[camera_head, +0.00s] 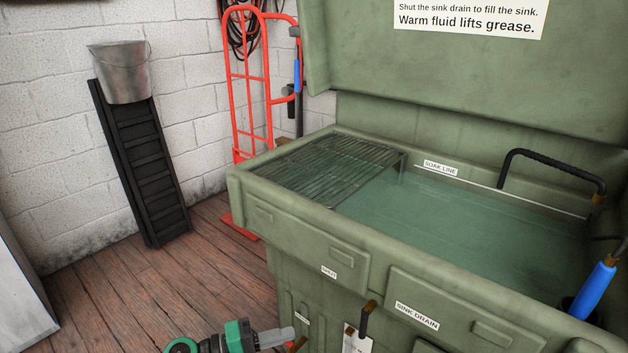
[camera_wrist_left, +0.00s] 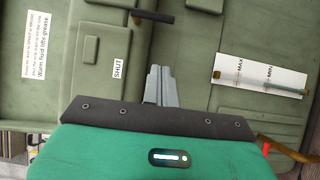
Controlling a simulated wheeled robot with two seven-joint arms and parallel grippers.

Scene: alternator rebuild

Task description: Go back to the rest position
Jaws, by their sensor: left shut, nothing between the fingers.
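My left gripper (camera_head: 284,337) is low in the head view, in front of the green parts washer (camera_head: 300,232). Its grey fingers are shut together with nothing between them. In the left wrist view the shut fingers (camera_wrist_left: 161,82) point toward the washer's green front, just right of the SHUT label (camera_wrist_left: 118,68). I cannot tell the exact gap between fingertips and washer. My right gripper is not in view.
The washer's sink holds greenish fluid (camera_head: 460,235) beside a wire rack (camera_head: 325,168). A dark lever (camera_head: 365,318) sticks out by the gripper. A blue handle (camera_head: 594,290) stands at right. A red hand truck (camera_head: 233,95) stands behind; wooden floor (camera_head: 110,290) is clear at left.

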